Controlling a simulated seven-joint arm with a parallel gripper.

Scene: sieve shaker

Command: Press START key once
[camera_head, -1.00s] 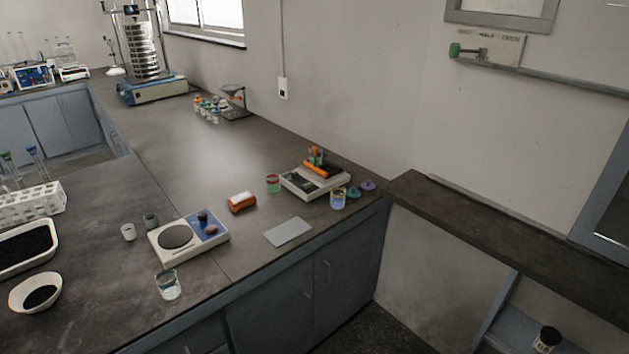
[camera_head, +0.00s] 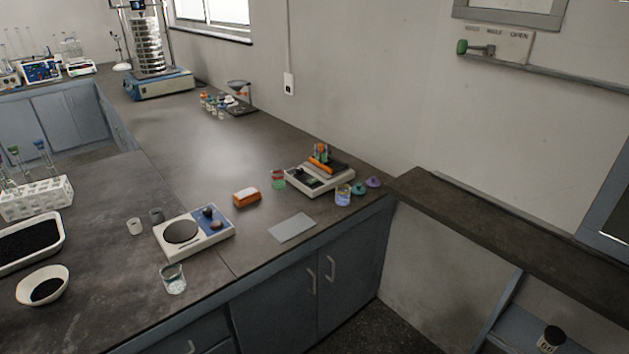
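The sieve shaker stands at the far end of the bench, near the window, with a stack of round silvery sieves (camera_head: 149,45) between upright rods. Its blue base (camera_head: 158,83) has a pale front edge. A START key cannot be made out at this distance. My gripper is not in view.
The bench (camera_head: 200,140) is clear in its middle. A tube rack (camera_head: 36,199) stands left.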

